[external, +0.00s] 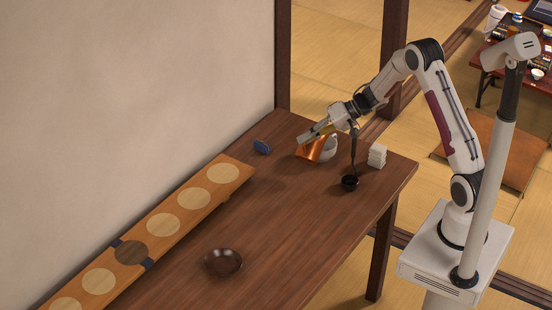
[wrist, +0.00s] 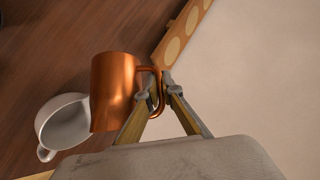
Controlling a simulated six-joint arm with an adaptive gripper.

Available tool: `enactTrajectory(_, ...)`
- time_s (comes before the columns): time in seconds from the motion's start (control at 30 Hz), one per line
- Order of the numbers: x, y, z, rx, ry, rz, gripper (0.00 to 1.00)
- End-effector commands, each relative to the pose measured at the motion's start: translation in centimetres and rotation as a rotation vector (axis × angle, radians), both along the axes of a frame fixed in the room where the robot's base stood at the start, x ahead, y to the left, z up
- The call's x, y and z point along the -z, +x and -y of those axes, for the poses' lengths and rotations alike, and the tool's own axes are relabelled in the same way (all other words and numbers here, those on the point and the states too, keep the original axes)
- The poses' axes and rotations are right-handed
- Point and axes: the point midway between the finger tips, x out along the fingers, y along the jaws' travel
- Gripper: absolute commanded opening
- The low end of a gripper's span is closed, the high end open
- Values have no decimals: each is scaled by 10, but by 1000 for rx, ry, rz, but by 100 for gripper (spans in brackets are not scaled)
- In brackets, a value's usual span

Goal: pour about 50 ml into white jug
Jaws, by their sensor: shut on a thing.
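A copper mug (external: 316,150) is held by its handle in my gripper (external: 305,137), above the table. In the wrist view the copper mug (wrist: 113,90) fills the middle left, and my gripper (wrist: 163,88) is shut on its handle. The white jug (external: 331,146) stands on the table, partly hidden behind the mug in the external view. In the wrist view the white jug (wrist: 66,128) shows its open top beside the mug's lower left edge. The mug looks tilted. I cannot see any liquid in the mug or a stream.
A small black cup (external: 349,183) and a white stack (external: 377,155) stand nearby on the right. A blue object (external: 262,147) lies to the left. A long board with round discs (external: 197,190) runs along the wall. A dark bowl (external: 223,263) sits at the front; the middle table is clear.

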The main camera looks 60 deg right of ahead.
Motion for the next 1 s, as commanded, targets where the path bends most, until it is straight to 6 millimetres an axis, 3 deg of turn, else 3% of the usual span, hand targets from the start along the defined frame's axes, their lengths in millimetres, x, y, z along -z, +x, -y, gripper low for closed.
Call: enactTrajectory(1.0,19,-3,-27,-3,-357,47,0)
